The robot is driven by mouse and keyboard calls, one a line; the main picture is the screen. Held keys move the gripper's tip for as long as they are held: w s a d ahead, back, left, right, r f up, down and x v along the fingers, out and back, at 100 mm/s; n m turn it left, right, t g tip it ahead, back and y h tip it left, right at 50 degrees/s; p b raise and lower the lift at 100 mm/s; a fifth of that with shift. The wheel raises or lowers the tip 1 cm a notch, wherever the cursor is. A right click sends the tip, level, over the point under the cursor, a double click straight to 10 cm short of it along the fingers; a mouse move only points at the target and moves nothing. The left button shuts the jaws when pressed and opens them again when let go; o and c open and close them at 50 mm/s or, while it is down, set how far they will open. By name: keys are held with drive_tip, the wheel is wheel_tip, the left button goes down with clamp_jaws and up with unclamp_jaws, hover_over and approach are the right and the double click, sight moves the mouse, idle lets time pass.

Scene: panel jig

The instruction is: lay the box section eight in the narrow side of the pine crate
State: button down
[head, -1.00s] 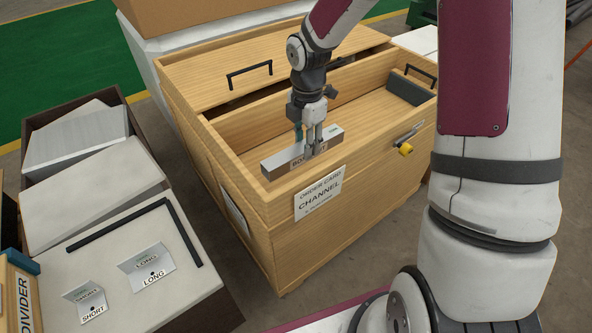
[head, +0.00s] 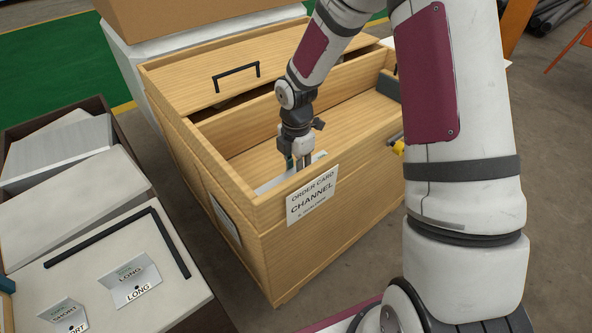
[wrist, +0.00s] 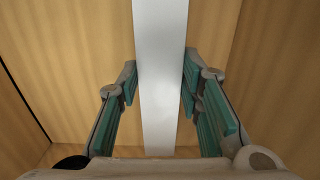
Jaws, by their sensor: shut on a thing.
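The pine crate (head: 285,247) stands in the middle of the head view, with an order card reading CHANNEL (head: 312,196) on its front wall. My gripper (head: 305,166) reaches down into the crate's front compartment, close behind the front wall. It is shut on the box section (wrist: 162,75), a pale grey bar that runs between the teal finger pads in the wrist view. In the head view the bar (head: 272,184) shows only in part, below the rim level, and the front wall and card hide the rest. I cannot tell whether it touches the crate floor.
A lid with a black handle (head: 237,76) covers the crate's back part. A dark block (head: 388,86) sits at the compartment's right end. Left of the crate, a pale surface bears SHORT and LONG signs (head: 130,281). The compartment floor behind my gripper is clear.

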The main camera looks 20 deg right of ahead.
drive_tip(key=shift+f, duration=0.15)
drive_tip(key=c, duration=1.1)
unclamp_jaws()
